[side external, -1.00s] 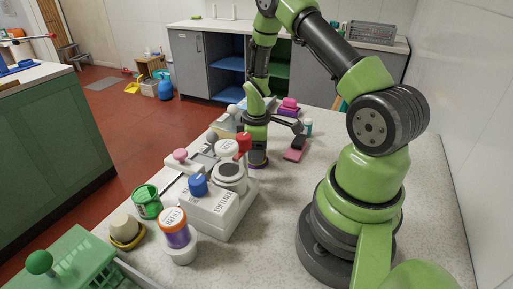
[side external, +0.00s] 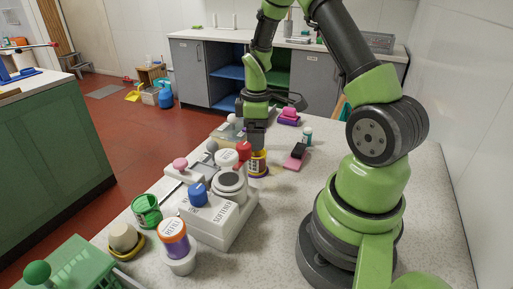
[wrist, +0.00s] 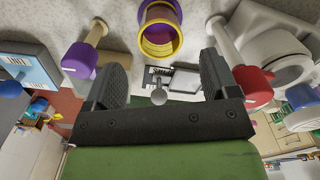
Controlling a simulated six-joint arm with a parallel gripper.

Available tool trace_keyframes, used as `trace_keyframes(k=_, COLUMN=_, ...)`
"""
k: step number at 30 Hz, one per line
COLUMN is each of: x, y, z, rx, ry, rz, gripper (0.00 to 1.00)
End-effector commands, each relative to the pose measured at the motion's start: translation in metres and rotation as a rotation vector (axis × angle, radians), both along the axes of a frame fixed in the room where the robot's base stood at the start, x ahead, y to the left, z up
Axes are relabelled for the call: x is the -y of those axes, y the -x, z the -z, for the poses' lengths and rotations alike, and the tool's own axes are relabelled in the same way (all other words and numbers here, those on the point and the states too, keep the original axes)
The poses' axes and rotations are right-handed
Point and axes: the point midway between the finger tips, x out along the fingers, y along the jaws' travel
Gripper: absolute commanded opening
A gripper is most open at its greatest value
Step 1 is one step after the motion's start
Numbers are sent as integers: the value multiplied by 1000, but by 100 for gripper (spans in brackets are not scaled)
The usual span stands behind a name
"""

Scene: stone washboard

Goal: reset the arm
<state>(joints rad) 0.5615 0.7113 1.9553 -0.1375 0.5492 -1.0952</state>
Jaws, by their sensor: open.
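My gripper (side external: 256,142) hangs above the white stone worktop (side external: 285,200), fingers down. In the wrist view its two dark fingers (wrist: 164,75) are apart with nothing held between them. A yellow and purple cup (side external: 258,164) stands upright on the worktop just under the gripper. It also shows in the wrist view (wrist: 160,30), beyond the fingertips, with its yellow rim facing the camera. From the side the gap between fingertips and cup is hard to judge.
A white softener dispenser (side external: 222,222) with a blue knob (side external: 198,194) and a red knob (side external: 243,150) stand left of the cup. A green cup (side external: 146,210) and a lidded jar (side external: 173,238) are at front left. A pink and black block (side external: 294,157) lies right.

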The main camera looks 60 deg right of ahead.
Motion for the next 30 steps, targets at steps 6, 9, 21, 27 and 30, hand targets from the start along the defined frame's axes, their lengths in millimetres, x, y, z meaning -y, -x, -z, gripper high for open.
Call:
trace_keyframes(k=6, x=-3, y=-2, z=-24, rx=12, ry=6, rz=9, gripper=80)
trace_keyframes(k=9, x=-13, y=-5, z=-44, rx=45, ry=16, rz=49, gripper=80)
trace_keyframes(k=21, x=-114, y=24, z=-171, rx=350, ry=-65, rz=405, gripper=80)
trace_keyframes(k=27, x=-159, y=68, z=-205, rx=474, ry=-218, rz=575, gripper=80)
trace_keyframes(k=30, x=-174, y=88, z=-213, rx=507, ry=-298, rz=640, gripper=80)
